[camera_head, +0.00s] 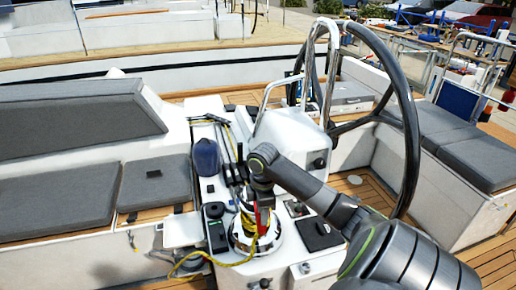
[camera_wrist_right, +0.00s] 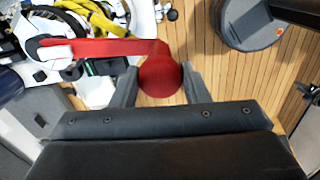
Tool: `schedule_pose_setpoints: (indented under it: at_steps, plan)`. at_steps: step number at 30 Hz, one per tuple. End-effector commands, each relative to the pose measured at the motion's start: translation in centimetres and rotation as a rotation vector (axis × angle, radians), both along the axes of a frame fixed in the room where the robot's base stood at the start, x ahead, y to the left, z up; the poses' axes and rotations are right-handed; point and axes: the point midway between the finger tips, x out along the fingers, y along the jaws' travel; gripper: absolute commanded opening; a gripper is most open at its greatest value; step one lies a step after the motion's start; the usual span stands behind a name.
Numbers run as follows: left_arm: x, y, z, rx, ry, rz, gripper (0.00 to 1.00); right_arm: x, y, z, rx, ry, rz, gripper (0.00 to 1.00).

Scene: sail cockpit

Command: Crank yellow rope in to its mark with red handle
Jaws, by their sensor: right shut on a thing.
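The red handle (camera_head: 264,221) stands over the silver winch (camera_head: 241,240) in the head view, partly hidden by my right arm. In the right wrist view, the handle's red arm (camera_wrist_right: 100,47) runs left from a round red knob (camera_wrist_right: 160,75) to the winch top. My right gripper (camera_wrist_right: 159,86) has its two fingers on either side of this knob, shut on it. The yellow rope (camera_head: 190,257) wraps the winch and its tail loops out to the left. It also shows in the right wrist view (camera_wrist_right: 98,18). I cannot make out a mark on it. My left gripper is not in view.
A large steering wheel (camera_head: 408,110) stands behind and right of the winch. A dark blue winch cover (camera_head: 206,157) and thin dark ropes lie on the white console behind it. Grey seat cushions (camera_head: 58,197) are at left. Wooden deck (camera_head: 370,188) lies open at right.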

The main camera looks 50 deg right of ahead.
Motion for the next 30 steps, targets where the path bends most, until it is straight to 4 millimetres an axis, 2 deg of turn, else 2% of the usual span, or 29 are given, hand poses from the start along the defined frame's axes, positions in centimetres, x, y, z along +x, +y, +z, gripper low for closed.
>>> schedule_pose_setpoints:
  at_steps: [12, 23, 30]
  plan:
    - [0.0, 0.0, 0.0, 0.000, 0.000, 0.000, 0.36, 2.9, 2.8, 0.0, 0.003, 0.002, -0.198, 0.10]
    - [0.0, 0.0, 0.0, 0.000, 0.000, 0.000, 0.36, 3.1, 2.9, 0.0, 0.000, 0.001, -0.217, 0.10]
    - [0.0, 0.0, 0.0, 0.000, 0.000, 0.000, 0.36, 5.3, 4.3, 0.0, 0.004, 0.001, -0.334, 0.10]
